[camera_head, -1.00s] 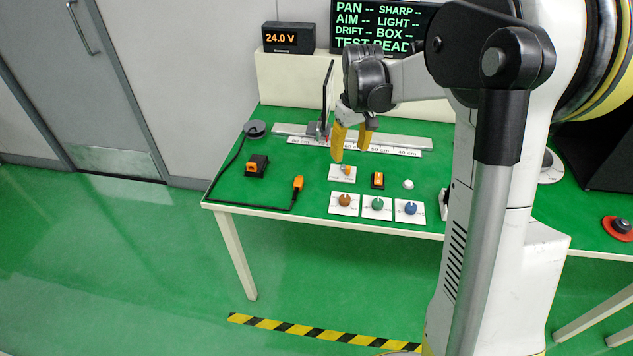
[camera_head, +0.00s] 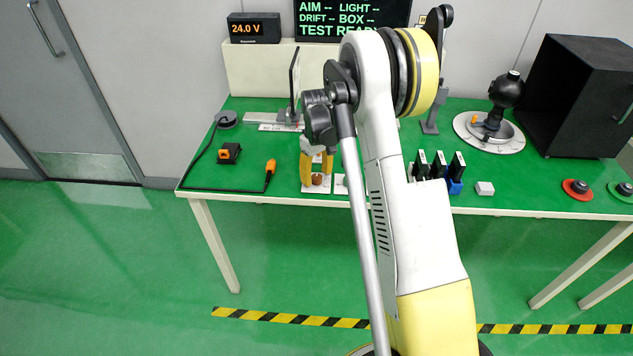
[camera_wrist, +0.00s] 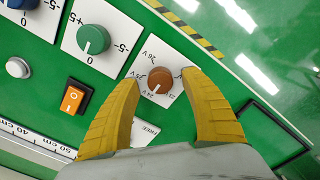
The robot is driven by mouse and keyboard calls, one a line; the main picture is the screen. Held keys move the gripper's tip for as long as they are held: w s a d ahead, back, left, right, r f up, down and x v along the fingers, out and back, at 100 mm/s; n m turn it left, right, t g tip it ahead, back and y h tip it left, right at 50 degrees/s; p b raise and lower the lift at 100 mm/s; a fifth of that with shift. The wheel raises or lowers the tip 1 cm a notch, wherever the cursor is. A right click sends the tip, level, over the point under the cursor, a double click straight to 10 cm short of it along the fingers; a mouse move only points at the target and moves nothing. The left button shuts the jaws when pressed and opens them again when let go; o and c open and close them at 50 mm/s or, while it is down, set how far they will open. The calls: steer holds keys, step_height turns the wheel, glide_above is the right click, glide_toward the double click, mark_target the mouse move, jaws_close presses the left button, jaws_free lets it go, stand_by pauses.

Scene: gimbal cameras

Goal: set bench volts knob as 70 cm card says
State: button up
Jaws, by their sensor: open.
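The brown knob (camera_wrist: 160,78) sits on a white plate marked 26V, 24V and a partly hidden 22. Its white pointer line is toward the 24V mark. My gripper (camera_wrist: 160,80) is open, with its yellow fingers on either side of the knob; I cannot tell if they touch it. In the head view my gripper (camera_head: 317,166) is over the knob (camera_head: 317,180) at the bench's front. The volts display (camera_head: 254,28) reads 24.0 V. No 70 cm card is readable; my arm covers part of the rail (camera_head: 262,119).
Beside the brown knob are a green knob (camera_wrist: 93,39), a blue knob (camera_wrist: 22,3), an orange rocker switch (camera_wrist: 74,98) and a grey button (camera_wrist: 18,67). A white plate partly reading FREE (camera_wrist: 146,130) lies behind my left finger. A cable with an orange connector (camera_head: 270,168) lies left.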

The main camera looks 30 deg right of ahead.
steer(key=shift+f, duration=0.55)
steer(key=shift+c, duration=0.2)
jaws_close()
steer(key=shift+m, duration=0.3)
steer(key=m, duration=0.5)
steer(key=shift+m, duration=0.3)
steer(key=m, duration=0.5)
steer(key=shift+m, duration=0.3)
